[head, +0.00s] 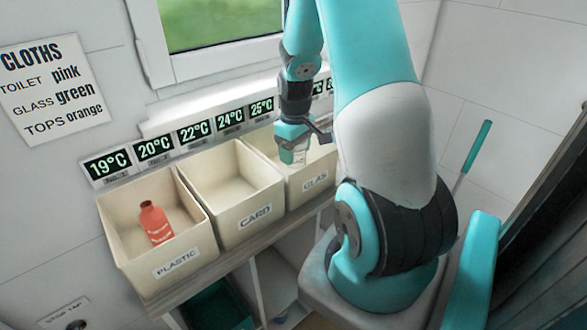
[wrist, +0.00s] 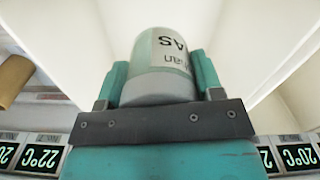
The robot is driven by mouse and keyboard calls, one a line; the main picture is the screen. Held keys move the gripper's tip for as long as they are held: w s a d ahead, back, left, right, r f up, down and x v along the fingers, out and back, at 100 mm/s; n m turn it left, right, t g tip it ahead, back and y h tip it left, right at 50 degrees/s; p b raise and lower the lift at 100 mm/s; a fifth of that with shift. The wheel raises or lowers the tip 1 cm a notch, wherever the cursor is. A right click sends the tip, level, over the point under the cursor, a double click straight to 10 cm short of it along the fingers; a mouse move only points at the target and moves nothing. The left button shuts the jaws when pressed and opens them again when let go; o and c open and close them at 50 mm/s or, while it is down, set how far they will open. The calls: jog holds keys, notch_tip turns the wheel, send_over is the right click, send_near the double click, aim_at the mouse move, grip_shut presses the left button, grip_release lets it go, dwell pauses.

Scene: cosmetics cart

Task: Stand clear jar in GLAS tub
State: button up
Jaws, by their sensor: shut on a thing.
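My gripper (head: 294,148) is shut on the clear jar (head: 300,156) over the GLAS tub (head: 314,182). In the wrist view the jar (wrist: 160,62) sits between the two teal fingers of my gripper (wrist: 160,85), with a pale end towards the camera and a printed label on its side. Cream tub walls surround it in that view. In the head view the jar shows at the left part of the GLAS tub's opening. I cannot tell whether its base touches the tub floor. My arm hides the tub's right side.
The CARD tub (head: 256,214) stands just left and looks empty. The PLASTIC tub (head: 176,262) further left holds a red bottle (head: 155,222). Temperature displays (head: 195,131) line the wall behind the tubs. A brown tube (wrist: 13,78) shows at the wrist view's left edge.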

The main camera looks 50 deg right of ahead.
jog(key=shift+f, duration=3.3)
jog(key=shift+f, duration=0.1)
jog(key=o, duration=1)
